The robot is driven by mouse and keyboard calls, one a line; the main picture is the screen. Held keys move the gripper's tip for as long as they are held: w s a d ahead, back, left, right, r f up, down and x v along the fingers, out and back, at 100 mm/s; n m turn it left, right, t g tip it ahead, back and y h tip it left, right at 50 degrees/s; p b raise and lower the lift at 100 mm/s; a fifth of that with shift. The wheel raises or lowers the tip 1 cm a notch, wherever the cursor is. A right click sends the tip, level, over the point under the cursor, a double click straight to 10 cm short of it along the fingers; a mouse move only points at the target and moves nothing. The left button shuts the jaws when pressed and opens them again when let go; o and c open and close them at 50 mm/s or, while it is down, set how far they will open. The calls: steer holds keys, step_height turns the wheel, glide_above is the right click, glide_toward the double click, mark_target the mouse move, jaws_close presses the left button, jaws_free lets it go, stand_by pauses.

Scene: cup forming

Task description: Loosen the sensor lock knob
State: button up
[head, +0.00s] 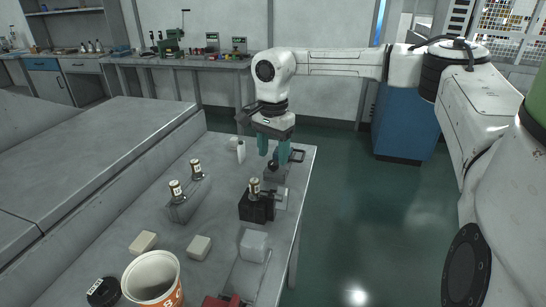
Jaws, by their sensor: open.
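My gripper (273,152) points down over the far end of the grey table (222,228), its two teal fingers apart. Just below and between the fingertips is a small dark round knob (272,165) on a grey block fixture (274,177). I cannot tell whether the fingers touch the knob. A dark handle-like part (297,156) sticks out to the right of this fixture. Nearer the camera, a black block (256,207) holds a small labelled bottle-like piece (254,188), with a light grey part on its right. No lettering marks which part is the sensor lock.
A white cylinder (241,151) stands left of the gripper. Pale blocks (198,247), an orange-and-white cup (152,280) and a black lid-like disc (103,291) lie nearer. Open floor is right of the table.

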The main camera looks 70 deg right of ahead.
mark_target(273, 162)
step_height(273, 162, up, 8)
steer(key=shift+r, duration=0.15)
stand_by(0.7)
